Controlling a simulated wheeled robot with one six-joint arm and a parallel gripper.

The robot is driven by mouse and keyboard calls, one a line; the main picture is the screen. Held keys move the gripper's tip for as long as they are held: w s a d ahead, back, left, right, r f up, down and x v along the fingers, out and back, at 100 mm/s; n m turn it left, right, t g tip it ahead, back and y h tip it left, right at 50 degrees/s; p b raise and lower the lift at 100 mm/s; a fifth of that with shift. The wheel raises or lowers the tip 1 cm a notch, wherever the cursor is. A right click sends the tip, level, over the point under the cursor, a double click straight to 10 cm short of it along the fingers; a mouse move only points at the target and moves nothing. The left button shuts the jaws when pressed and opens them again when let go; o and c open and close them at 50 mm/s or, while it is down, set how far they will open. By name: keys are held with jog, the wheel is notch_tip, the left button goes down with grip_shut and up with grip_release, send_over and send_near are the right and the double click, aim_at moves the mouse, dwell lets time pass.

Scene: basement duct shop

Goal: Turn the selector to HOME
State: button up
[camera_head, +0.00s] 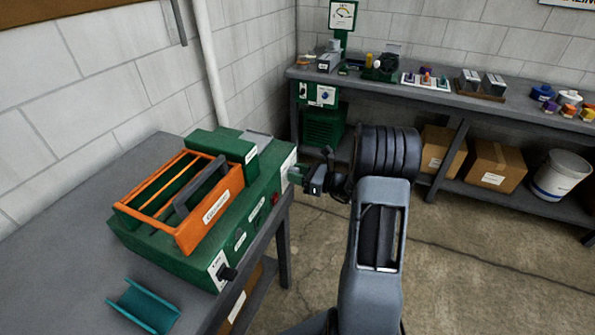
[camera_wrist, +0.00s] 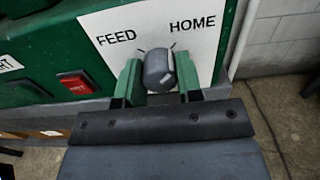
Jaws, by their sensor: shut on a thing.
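The selector is a dark grey knob (camera_wrist: 158,68) on a white plate (camera_wrist: 203,42) lettered FEED at upper left and HOME at upper right. The plate is on the end of a green machine (camera_head: 243,206). My gripper (camera_wrist: 159,80) has its green fingers either side of the knob, shut on it. In the head view my gripper (camera_head: 302,178) reaches the machine's right end and hides the knob.
A red button (camera_wrist: 75,84) is left of the selector plate. An orange slotted tray (camera_head: 208,222) sits on the machine, with a teal channel piece (camera_head: 145,305) on the grey bench (camera_head: 70,255). A cluttered workbench (camera_head: 440,90) stands behind. The floor at right is clear.

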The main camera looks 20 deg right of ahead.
dwell(0.5)
jog(key=o, duration=0.9)
jog(key=shift+s+d, duration=0.1)
jog(key=b+v, duration=0.1)
jog(key=v, duration=1.2)
jog(key=shift+s+d+b, duration=0.15)
jog(key=shift+s+b, duration=0.1)
jog(key=shift+b, duration=0.1)
jog(key=s+a+f+n+g+h, duration=0.5)
jog(key=s+a+n+g, duration=0.45)
jog(key=n+g, duration=0.3)
jog(key=s+a+r+n+t+h, duration=0.1)
jog(key=a+r+n+h, duration=0.1)
jog(key=n, duration=0.3)
jog(key=a+r+n+t+h+p, duration=0.1)
jog(key=a+r+n+h, duration=0.1)
jog(key=a+r+n, duration=0.3)
jog(key=s+a+r+n+t+h, duration=0.1)
jog(key=a+r+n+h, duration=0.2)
jog(key=r+n, duration=0.1)
jog(key=shift+s+a+r+n, duration=0.25)
jog(key=shift+s+n, duration=0.1)
jog(key=shift+n, duration=0.2)
